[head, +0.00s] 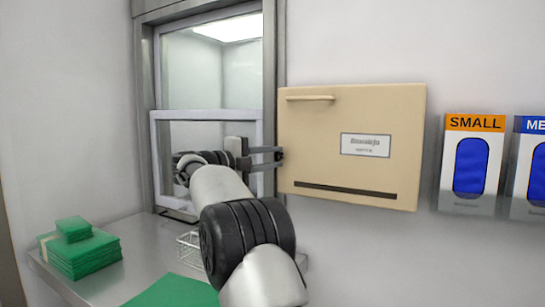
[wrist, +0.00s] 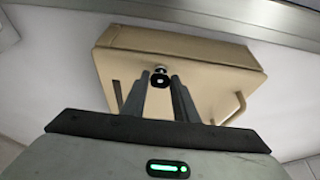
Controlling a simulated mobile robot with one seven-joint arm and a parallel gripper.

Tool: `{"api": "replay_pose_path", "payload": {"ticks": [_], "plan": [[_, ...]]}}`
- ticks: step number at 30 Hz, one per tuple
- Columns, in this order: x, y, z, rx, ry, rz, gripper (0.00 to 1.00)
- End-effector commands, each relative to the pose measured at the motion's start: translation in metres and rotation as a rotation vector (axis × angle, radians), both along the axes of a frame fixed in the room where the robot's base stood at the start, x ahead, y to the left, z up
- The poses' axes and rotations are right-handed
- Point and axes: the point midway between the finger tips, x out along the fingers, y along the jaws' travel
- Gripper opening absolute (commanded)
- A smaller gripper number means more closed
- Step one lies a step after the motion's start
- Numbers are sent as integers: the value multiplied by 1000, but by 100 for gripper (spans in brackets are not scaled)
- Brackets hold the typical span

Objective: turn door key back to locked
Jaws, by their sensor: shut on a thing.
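A beige wall cabinet (head: 350,112) with a handle and a label hangs right of the window. A small dark key (wrist: 160,80) with a pale spot sits at the lock, between my fingers. My gripper (head: 279,154) reaches the cabinet's left side and is shut on the key; the gripper also shows in the wrist view (wrist: 160,84). The fingers hide part of the key, so its exact turn angle is hard to tell.
A framed pass-through window (head: 210,115) stands left of the cabinet, behind my arm. Below it, a steel counter (head: 150,245) holds a stack of green packets (head: 80,255), a green sheet (head: 172,292) and a wire basket (head: 188,248). Glove boxes (head: 472,165) hang at right.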

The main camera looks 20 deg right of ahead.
Motion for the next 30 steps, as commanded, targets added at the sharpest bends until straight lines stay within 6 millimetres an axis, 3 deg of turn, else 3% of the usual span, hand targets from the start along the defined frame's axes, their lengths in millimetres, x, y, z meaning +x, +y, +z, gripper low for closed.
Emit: {"api": "replay_pose_path", "payload": {"ticks": [14,15,18,30], "plan": [[0,0,0,10,-12,0,4],[0,0,0,10,-12,0,28],[0,0,0,10,-12,0,45],[-1,7,0,8,-11,3,45]]}}
